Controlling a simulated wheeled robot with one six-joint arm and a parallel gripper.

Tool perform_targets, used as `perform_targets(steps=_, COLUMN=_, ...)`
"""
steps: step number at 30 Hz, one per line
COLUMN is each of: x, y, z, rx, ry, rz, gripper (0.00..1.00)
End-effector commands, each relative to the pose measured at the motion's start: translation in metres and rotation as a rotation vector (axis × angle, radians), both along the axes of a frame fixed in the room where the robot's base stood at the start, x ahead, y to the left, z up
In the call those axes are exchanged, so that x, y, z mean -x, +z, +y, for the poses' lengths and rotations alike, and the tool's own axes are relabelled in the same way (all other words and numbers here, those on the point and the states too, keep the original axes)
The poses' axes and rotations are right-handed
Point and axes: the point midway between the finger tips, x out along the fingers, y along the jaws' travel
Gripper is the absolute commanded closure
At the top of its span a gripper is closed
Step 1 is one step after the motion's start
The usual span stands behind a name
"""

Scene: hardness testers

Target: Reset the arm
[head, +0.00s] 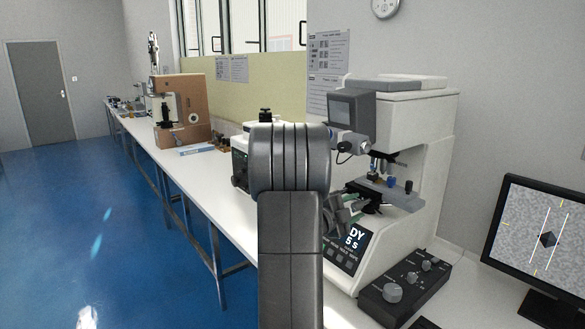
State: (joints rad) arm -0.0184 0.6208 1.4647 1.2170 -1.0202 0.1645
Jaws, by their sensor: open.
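My arm stands upright in the middle of the head view, its grey links close to the camera. My gripper (347,209) shows partly behind the arm, to its right, with its jaws open. It is in front of the large white hardness tester (408,130), near the tester's stage and display panel. I see nothing held in it. The arm hides part of the gripper and cannot show whether it touches the tester.
A long white bench (180,163) runs along the wall, with a brown tester (184,108) farther left. A knob control box (403,288) and a monitor (541,240) stand at the right. The blue floor (85,220) at left is clear.

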Motion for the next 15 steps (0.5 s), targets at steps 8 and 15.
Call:
perform_targets(steps=8, x=-0.0001, y=-0.0025, z=-0.0002, rx=-0.167, ry=-0.001, rz=-0.216, gripper=0.56)
perform_targets(steps=15, x=0.0000, y=-0.0014, z=-0.0001, rx=-0.277, ry=0.000, rz=-0.357, gripper=0.56)
